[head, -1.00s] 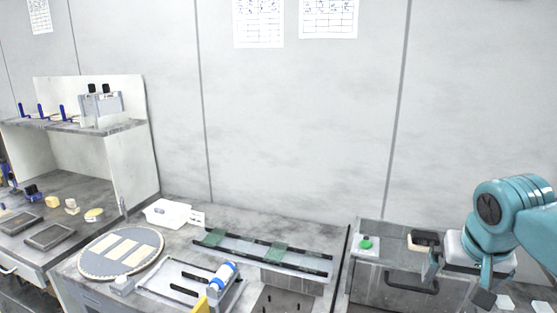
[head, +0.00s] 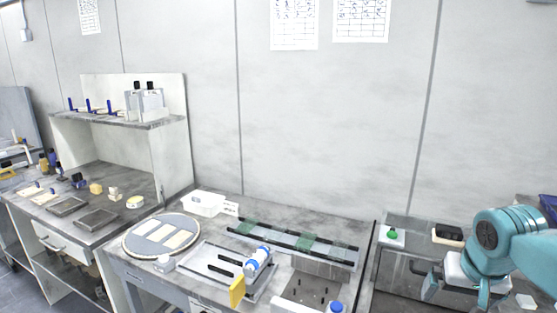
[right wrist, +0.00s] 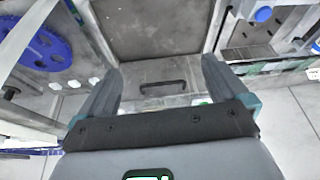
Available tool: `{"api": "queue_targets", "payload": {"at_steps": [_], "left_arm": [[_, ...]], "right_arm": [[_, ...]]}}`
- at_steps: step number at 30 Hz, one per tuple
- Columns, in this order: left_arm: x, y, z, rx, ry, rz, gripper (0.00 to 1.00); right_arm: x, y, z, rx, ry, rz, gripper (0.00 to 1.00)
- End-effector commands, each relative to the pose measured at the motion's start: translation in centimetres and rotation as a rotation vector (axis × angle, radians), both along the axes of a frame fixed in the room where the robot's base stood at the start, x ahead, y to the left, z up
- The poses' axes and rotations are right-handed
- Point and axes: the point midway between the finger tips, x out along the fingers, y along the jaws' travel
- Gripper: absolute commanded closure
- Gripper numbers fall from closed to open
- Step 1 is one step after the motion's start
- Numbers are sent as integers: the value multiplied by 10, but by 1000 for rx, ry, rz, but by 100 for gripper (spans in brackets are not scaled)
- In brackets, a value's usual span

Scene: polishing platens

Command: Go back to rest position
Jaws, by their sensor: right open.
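My right gripper (head: 457,290) shows at the right of the head view, on a teal arm that comes in from the right edge. It is in front of the right-hand bench. In the right wrist view the two fingers of the right gripper (right wrist: 161,82) stand wide apart with nothing between them. A dark drawer handle (right wrist: 163,88) on a grey front lies beyond the fingertips. My left gripper is not in the head view.
A round platen (head: 160,236) with pale strips lies on the middle bench, beside a tray with a blue-and-white bottle (head: 257,261). A white tub (head: 203,203) stands behind. A shelf unit (head: 170,150) stands at the left. A blue wheel (right wrist: 45,48) shows in the right wrist view.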

Motion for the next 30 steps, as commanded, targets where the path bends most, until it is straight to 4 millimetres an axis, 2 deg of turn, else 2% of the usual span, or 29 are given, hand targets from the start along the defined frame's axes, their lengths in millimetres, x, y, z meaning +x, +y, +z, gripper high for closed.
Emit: {"api": "queue_targets", "payload": {"at_steps": [1,5,8,11,14,15,17,18,20,22,25,27,30], "left_arm": [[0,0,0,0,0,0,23],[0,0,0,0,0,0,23],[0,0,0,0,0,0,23],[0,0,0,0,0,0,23],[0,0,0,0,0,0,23],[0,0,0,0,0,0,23],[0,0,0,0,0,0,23],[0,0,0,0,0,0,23],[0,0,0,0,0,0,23],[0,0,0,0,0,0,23],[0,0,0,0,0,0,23],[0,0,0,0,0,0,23],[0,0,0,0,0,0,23]], "right_arm": [[6,7,-16,12,13,25,0],[18,28,-55,46,31,85,0],[25,48,-92,81,47,134,0],[27,73,-137,127,67,188,0],[19,106,-194,189,96,245,0],[12,121,-220,219,110,265,0],[-2,144,-257,264,128,289,0],[-15,159,-281,293,141,300,0],[-39,181,-316,334,163,311,0],[-73,204,-352,376,189,315,0],[-122,227,-387,410,224,307,0],[-151,237,-402,419,244,301,0],[-178,243,-413,420,261,293,0]]}}
